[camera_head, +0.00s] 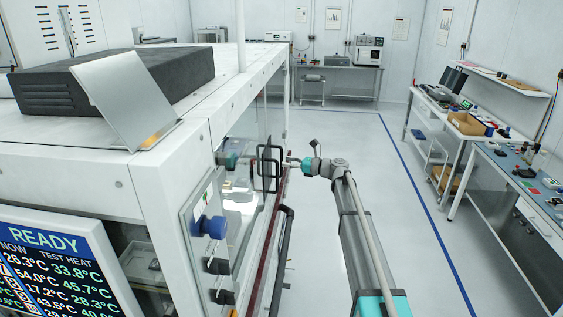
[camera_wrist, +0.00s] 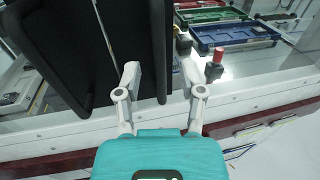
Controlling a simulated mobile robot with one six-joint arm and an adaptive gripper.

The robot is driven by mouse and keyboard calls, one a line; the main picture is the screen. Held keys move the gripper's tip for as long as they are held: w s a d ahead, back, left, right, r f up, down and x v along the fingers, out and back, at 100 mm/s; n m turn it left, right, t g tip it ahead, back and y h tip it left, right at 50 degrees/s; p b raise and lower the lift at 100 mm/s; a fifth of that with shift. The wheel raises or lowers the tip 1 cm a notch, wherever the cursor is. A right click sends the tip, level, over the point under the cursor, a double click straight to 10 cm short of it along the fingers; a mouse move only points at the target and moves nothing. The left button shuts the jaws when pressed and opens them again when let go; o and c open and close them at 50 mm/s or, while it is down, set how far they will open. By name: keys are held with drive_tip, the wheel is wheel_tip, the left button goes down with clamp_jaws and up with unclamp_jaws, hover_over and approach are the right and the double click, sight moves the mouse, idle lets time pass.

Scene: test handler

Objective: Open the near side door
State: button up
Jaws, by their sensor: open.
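The test handler is a large white machine (camera_head: 150,160) filling the left of the head view. Clear side panels (camera_head: 236,207) run along its right side, and I cannot tell exactly where the near door ends. A black loop handle (camera_head: 261,168) stands out from that side. My gripper (camera_head: 291,162) is at the handle, pointing left toward the machine. In the wrist view, its two grey fingers (camera_wrist: 160,78) are open and spread apart. A black upright bar of the handle (camera_wrist: 160,45) shows between them in the picture. I cannot tell whether either finger touches it.
Behind the clear panel are a green tray (camera_wrist: 207,15), a blue tray (camera_wrist: 235,36) and a red-topped part (camera_wrist: 214,68). The floor (camera_head: 335,130) is clear toward the right-hand benches (camera_head: 515,170).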

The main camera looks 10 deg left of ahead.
drive_tip(key=shift+x, duration=1.5)
clamp_jaws()
